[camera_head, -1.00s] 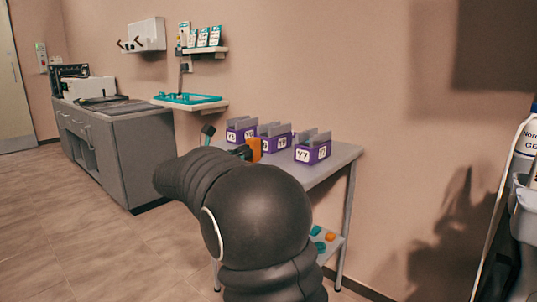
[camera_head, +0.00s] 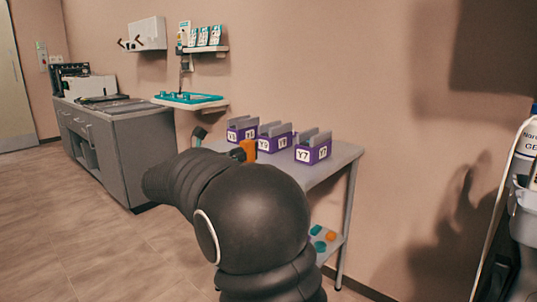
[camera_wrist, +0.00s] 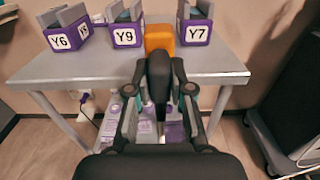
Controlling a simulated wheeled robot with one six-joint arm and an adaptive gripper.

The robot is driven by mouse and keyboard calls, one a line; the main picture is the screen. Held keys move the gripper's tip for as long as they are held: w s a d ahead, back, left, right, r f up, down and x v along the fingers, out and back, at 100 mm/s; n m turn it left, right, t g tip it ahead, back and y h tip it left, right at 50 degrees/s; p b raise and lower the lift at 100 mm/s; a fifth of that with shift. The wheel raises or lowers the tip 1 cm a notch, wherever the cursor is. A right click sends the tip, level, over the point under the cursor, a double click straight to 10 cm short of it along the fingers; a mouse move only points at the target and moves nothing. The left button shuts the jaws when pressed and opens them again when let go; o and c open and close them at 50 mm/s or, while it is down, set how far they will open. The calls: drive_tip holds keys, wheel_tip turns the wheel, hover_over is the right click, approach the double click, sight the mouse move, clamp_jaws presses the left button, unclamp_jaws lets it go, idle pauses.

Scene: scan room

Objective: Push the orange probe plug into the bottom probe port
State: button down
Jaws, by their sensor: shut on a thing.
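The orange probe plug (camera_wrist: 160,38) is a blocky orange piece at the end of my gripper (camera_wrist: 160,58) in the wrist view. In the head view the plug (camera_head: 249,149) shows just past my dark arm, in front of the purple boxes. It appears between the Y9 box (camera_wrist: 126,36) and the Y7 box (camera_wrist: 194,33) in the wrist view. I cannot tell whether it touches anything there. I cannot make out the bottom probe port in either view.
The purple boxes with grey upright plates stand on a grey table (camera_wrist: 85,65); a Y6 box (camera_wrist: 62,40) is at left. A lower shelf (camera_head: 335,244) holds teal and orange pieces. A grey cabinet (camera_head: 125,150) and a teal tray (camera_head: 188,98) lie further left.

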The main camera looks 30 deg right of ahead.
drive_tip(key=shift+p+v, duration=0.3)
drive_tip(key=shift+v, duration=1.35)
